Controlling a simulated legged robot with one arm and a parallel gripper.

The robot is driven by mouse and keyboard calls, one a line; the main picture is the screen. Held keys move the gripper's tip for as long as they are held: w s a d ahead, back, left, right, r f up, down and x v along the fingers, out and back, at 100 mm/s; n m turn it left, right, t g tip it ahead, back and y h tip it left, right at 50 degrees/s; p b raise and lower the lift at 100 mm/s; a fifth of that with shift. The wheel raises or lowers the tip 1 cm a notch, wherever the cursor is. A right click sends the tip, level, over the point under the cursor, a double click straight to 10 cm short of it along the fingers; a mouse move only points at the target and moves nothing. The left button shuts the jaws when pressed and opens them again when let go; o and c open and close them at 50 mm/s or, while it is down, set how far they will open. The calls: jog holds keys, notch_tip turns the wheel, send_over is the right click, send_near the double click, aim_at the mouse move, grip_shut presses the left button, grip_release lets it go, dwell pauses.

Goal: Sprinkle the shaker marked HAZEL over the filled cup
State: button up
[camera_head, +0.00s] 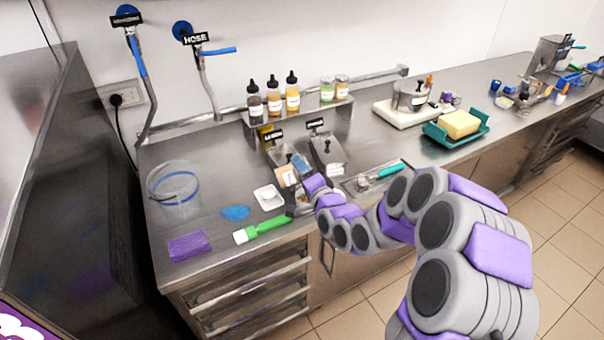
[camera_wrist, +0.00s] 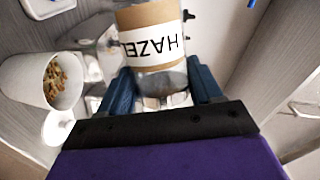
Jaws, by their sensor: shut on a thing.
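In the wrist view, the shaker marked HAZEL (camera_wrist: 150,45) is between the two blue fingers of my gripper (camera_wrist: 162,84), which is shut on it. Its white label reads upside down there, and it has a tan band and a clear part. A white cup (camera_wrist: 18,82) is at the left of the wrist view, apart from the shaker, with brown nut-like bits showing inside. In the head view, my gripper (camera_head: 304,192) is low over the counter's front part, largely hidden by my arm. I cannot clearly tell the cup there.
A green-handled brush (camera_head: 265,229), a purple sponge (camera_head: 189,246), a clear bucket (camera_head: 174,190) and a white dish (camera_head: 268,197) lie left of my gripper. Squeeze bottles (camera_head: 274,98) stand on a rear shelf. A teal tray (camera_head: 447,137) is to the right. Bare counter (camera_head: 225,165) shows behind.

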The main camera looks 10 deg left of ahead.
jog(key=shift+r+n+h+p, duration=0.3)
jog(key=shift+r+n, duration=0.95)
jog(key=shift+n, duration=0.55)
jog(key=shift+r+n, duration=0.75)
jog(key=shift+n, duration=0.35)
jog(key=shift+r+n+h, duration=0.5)
jog(key=shift+n, duration=0.5)
jog(key=n+b, duration=0.1)
jog(key=n, duration=0.1)
jog(key=r+n+b, duration=0.1)
jog(key=shift+r+n+h+b, duration=0.1)
jog(key=shift+n+h+b, duration=0.3)
jog(key=shift+r+n+b, duration=0.45)
jog(key=shift+n+b, duration=0.05)
jog(key=shift+n, duration=0.3)
jog(key=shift+s, duration=0.15)
